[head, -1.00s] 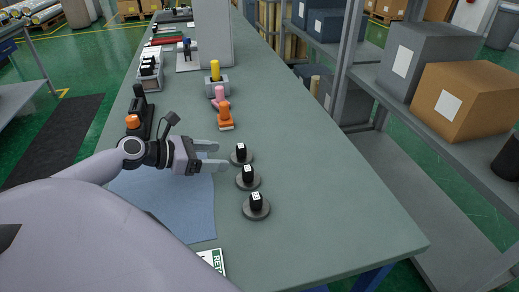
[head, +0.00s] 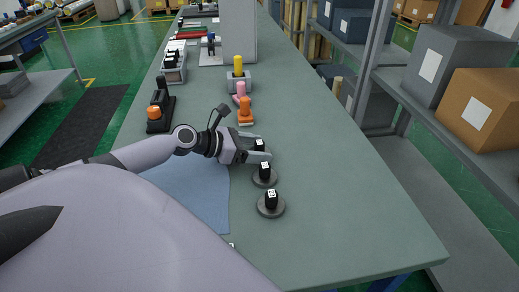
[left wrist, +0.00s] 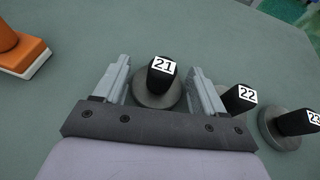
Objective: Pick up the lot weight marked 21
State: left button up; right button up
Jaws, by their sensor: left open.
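The lot weight marked 21 (left wrist: 161,77) has a black knob with a white label on a round grey base. In the left wrist view it stands upright between the two fingers of my open left gripper (left wrist: 160,82), with a gap on each side. In the head view my left gripper (head: 256,148) reaches over the bench, and its near finger partly hides weight 21 (head: 260,144). Weight 22 (left wrist: 240,97) is close beside the right finger, which partly covers it. Weight 23 (left wrist: 296,124) stands farther right. My right gripper is not in view.
The three weights stand in a row on the grey-green bench (head: 340,220). An orange-handled stamp (head: 246,110), a pink one (head: 240,90) and a yellow-topped item (head: 238,66) stand beyond. A blue mat (head: 190,190) lies left. The bench to the right is clear.

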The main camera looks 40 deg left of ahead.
pick_arm(q)
jog(key=shift+w+d+f, duration=0.15)
jog(key=shift+w+f, duration=0.05)
jog(key=shift+w, duration=0.2)
jog(key=c, duration=0.9)
jog(key=shift+r, duration=0.2)
